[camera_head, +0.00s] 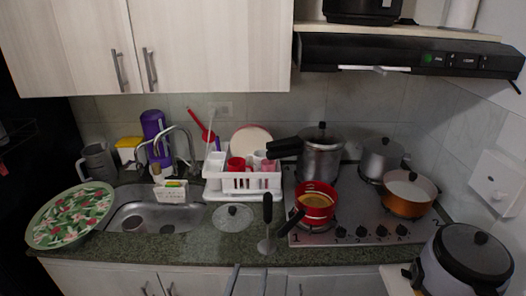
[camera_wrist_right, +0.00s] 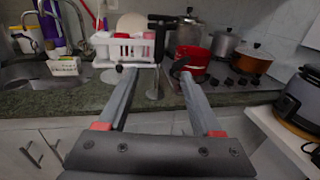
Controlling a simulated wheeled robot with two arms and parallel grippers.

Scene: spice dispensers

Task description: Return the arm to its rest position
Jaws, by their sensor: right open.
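My right gripper (camera_head: 249,267) shows at the bottom edge of the head view, in front of the counter's front edge. In the right wrist view its two long grey fingers (camera_wrist_right: 152,72) point forward and stand apart, with nothing held between them. An upright utensil with a black handle (camera_head: 267,208) stands on the counter beyond the fingertips. It shows between the fingers in the right wrist view (camera_wrist_right: 159,38), apart from the gripper as far as I can tell. My left gripper is in neither view.
A red pot (camera_head: 317,207) sits on the stove (camera_head: 350,225), its handle reaching toward the utensil. A white dish rack (camera_head: 238,188), a glass lid (camera_head: 233,217), a sink (camera_head: 150,216) and a floral tray (camera_head: 70,213) lie leftward. A rice cooker (camera_head: 465,262) stands at right.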

